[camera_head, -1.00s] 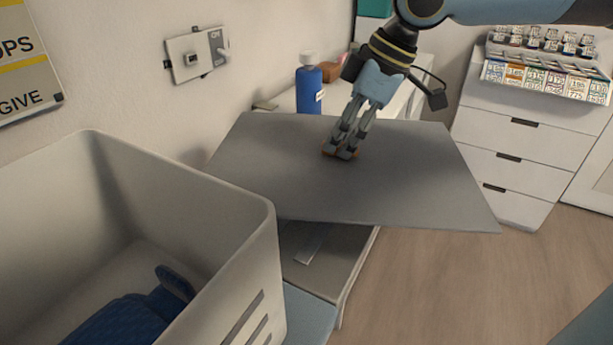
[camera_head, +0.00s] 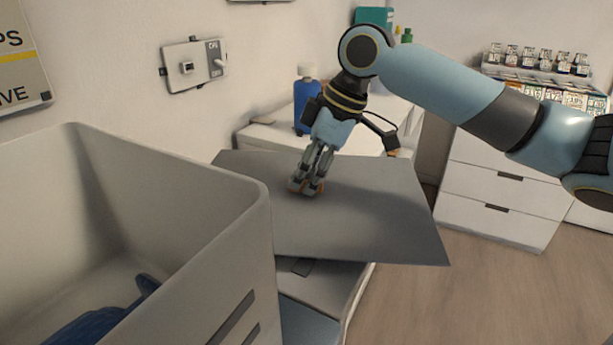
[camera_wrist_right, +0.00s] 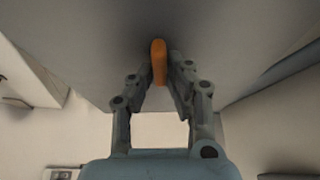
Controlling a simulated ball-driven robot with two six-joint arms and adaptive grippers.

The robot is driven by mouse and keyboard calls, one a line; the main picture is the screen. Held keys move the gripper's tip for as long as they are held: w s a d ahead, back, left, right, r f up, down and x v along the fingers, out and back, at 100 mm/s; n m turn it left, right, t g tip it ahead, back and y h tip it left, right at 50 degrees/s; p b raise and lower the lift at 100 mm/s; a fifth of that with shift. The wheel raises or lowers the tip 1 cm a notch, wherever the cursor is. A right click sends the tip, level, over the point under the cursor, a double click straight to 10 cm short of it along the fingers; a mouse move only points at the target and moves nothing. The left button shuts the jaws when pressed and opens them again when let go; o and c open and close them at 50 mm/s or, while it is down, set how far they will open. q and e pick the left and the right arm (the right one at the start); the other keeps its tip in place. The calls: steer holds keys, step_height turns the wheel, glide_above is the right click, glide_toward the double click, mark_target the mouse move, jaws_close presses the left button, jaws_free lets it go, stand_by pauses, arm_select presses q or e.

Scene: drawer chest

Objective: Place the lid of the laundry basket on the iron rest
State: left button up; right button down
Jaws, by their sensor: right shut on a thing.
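The lid is a flat grey panel (camera_head: 370,215), held roughly level over the white counter to the right of the laundry basket (camera_head: 230,235). My right gripper (camera_head: 305,187) is shut on the lid's small orange handle, which shows between the fingers in the right wrist view (camera_wrist_right: 158,62). The basket is open at the top, with blue cloth (camera_head: 90,325) inside. Under the lid's near edge a grey surface with a dark slot (camera_head: 303,267) shows; the lid hides most of it, and I cannot tell if it is the iron rest. My left gripper is out of view.
A blue bottle with a white cap (camera_head: 305,100) stands on the counter behind the lid. A wall switch (camera_head: 195,65) is above the basket. A white drawer chest (camera_head: 500,200) with small bottles on top stands at the right. The floor between is clear.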

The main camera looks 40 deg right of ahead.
steer(key=c, duration=1.3)
jaws_free()
steer(key=shift+r, duration=0.1)
steer(key=shift+p+v, duration=2.6)
steer(key=shift+v, duration=3.45)
steer(key=shift+s, duration=0.15)
